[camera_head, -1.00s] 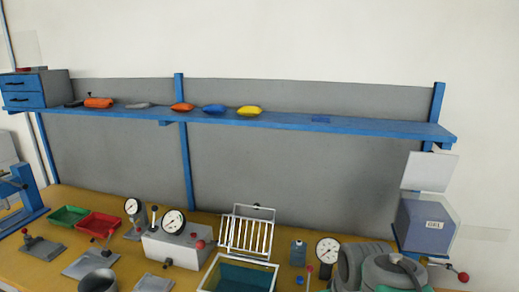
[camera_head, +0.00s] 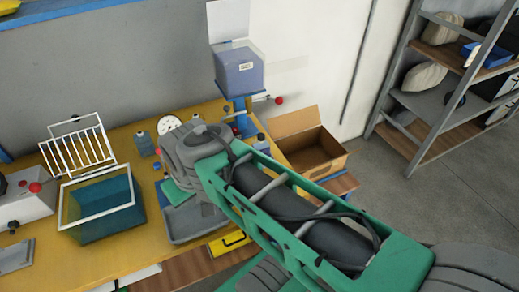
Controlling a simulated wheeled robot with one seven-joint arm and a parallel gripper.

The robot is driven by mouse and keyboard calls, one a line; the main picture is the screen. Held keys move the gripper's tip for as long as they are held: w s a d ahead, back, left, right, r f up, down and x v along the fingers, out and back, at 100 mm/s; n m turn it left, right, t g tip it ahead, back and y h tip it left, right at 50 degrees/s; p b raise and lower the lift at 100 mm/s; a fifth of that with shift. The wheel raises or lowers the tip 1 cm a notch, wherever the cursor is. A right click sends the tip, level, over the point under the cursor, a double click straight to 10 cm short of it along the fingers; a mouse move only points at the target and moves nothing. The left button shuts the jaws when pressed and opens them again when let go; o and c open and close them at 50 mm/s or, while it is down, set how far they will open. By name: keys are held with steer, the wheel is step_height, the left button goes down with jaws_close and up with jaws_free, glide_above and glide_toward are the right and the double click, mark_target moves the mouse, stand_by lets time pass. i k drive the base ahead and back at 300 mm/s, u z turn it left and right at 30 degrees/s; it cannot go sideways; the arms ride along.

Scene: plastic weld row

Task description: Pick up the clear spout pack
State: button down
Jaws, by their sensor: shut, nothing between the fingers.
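I cannot pick out a clear spout pack in the current head view. The part of the blue wall shelf (camera_head: 70,12) that shows bears only a yellow pack (camera_head: 8,6), cut off at the top left corner. The rest of that shelf is out of frame. My green arm reaches from the lower right over the front of the yellow bench, and its grey wrist end is above a grey tray (camera_head: 187,228). My gripper's fingers are not visible, so nothing can be seen of what they are near.
A teal bin with a white rim (camera_head: 103,212) and a white wire rack (camera_head: 78,150) stand on the yellow bench (camera_head: 50,268). A blue-grey box (camera_head: 240,72) is at the back. An open cardboard box (camera_head: 318,152) sits right of the bench. A storage rack (camera_head: 440,105) stands right; grey floor lies before it.

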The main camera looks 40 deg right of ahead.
mark_target(264, 147)
steer(key=u, duration=2.1)
steer(key=k, duration=1.25)
steer(key=u, duration=0.05)
